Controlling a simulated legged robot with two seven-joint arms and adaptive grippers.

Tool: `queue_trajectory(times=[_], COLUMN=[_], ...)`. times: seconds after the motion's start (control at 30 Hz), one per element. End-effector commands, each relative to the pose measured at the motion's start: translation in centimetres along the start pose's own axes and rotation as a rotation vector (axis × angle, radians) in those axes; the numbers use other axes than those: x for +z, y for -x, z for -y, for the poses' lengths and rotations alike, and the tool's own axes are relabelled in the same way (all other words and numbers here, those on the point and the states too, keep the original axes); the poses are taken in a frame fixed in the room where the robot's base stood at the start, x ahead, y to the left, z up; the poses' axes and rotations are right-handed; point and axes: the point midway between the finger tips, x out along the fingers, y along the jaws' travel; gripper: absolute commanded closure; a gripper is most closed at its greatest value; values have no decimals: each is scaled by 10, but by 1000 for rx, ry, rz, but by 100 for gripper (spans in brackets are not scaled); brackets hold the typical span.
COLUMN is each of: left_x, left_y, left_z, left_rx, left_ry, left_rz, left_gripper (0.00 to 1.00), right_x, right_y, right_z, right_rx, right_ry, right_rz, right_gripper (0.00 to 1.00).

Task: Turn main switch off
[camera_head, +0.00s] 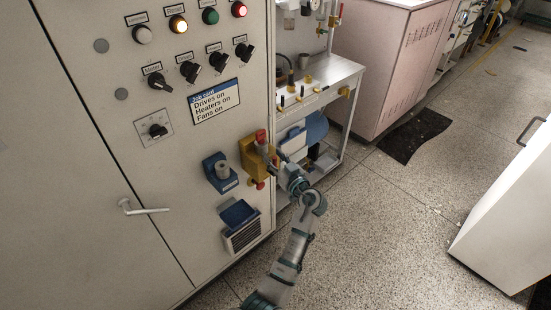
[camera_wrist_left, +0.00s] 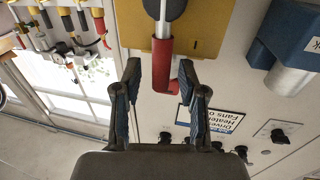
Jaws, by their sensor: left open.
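The main switch is a yellow box (camera_head: 248,158) on the lower right of the grey cabinet front, with a red handle (camera_head: 261,137) pointing up. In the left wrist view the yellow plate (camera_wrist_left: 215,30) is at the top, and the red handle (camera_wrist_left: 162,68) hangs from a grey lever with a bent end. My left gripper (camera_head: 273,160) is close in front of the switch. In the left wrist view its open fingers (camera_wrist_left: 158,70) stand on either side of the handle, with gaps visible. Whether either finger touches it is unclear. My right gripper is not in view.
A blue holder (camera_head: 220,171) with a grey cylinder is left of the switch. Above are a job card (camera_head: 215,101), dark knobs (camera_head: 191,70) and indicator lights (camera_head: 178,23). A white bench (camera_head: 330,72) stands right of the cabinet.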

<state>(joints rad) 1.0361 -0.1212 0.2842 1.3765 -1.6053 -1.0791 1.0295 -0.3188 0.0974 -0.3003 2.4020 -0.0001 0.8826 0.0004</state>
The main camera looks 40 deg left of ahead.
Motion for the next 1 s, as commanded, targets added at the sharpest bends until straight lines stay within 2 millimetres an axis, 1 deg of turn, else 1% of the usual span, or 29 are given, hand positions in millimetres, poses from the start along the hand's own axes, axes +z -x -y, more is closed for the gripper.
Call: queue_trajectory(times=[0.07,0.1,0.17,0.2,0.23,0.47,0.57,0.73,0.83,1.0], left_x=[0,0,0,0,0,0,0,1,3,3], left_y=[0,0,0,0,0,1,0,-2,-3,-2], left_z=[0,0,0,0,0,0,-5,-16,-18,-18], left_rx=[0,0,0,0,0,1,1,2,3,3], left_ry=[0,0,0,0,0,-2,-54,-212,-245,-245], left_rz=[0,0,0,0,0,1,11,43,50,50], left_gripper=[59,69,84,94,100,100,100,100,100,100], right_x=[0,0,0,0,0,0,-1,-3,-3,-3], right_y=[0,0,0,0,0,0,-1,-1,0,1], right_z=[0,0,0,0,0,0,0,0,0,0], right_rx=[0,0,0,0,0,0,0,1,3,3], right_ry=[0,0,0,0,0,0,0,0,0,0], right_rz=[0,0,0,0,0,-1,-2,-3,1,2], right_gripper=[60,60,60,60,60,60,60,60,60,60])
